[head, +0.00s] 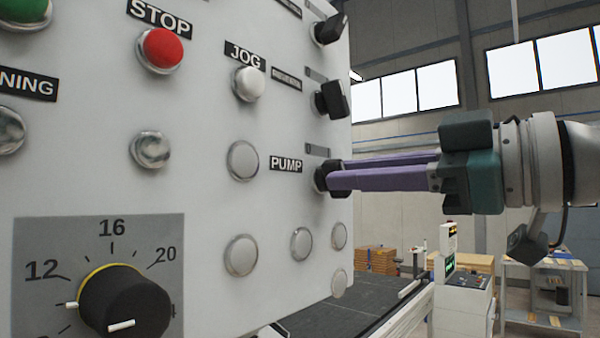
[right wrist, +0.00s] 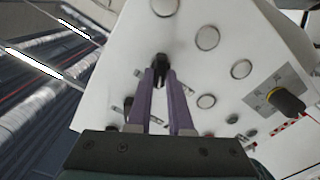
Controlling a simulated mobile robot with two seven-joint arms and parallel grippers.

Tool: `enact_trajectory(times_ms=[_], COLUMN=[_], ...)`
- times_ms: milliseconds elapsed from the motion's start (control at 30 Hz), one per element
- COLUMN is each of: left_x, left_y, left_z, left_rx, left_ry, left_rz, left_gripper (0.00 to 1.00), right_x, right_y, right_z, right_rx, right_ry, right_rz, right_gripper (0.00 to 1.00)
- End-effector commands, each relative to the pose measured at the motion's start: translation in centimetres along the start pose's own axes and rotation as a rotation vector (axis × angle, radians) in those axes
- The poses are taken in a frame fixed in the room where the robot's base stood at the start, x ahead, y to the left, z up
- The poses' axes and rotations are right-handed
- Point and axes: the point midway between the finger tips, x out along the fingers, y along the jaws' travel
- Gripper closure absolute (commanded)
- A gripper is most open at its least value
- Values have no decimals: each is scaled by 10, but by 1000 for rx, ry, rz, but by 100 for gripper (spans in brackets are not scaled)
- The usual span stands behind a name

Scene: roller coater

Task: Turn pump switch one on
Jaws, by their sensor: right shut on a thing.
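The pump switch (head: 321,178) is a black rotary knob on the white control panel, just right of the label PUMP (head: 286,164). My right gripper (head: 335,177) comes in from the right with its purple fingers shut on this knob and partly hides it. In the right wrist view, the black knob (right wrist: 158,66) sits between the tips of the purple fingers (right wrist: 160,78). The knob's exact turn angle is hard to tell behind the fingers. My left gripper is not in view.
Two more black switches (head: 331,99) (head: 329,29) sit above on the same panel (head: 215,200). A red STOP button (head: 162,49), a white JOG button (head: 248,83) and a large dial (head: 125,302) are to the left. Open room lies right of the panel edge.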

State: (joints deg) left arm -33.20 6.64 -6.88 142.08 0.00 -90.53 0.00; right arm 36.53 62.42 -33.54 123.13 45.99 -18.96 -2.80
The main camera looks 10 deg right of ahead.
Motion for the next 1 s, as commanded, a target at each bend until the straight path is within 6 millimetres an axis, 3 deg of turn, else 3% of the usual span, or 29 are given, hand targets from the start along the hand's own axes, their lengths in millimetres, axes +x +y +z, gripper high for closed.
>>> enact_trajectory(times_ms=[567,1000], left_x=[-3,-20], left_y=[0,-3], left_z=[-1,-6], left_rx=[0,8], left_ry=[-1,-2], left_rz=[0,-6], left_gripper=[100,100], right_x=[0,0], right_y=[0,2], right_z=[0,0], right_rx=[52,388], right_ry=[-1,-3], right_rz=[0,0], right_gripper=[100,100])
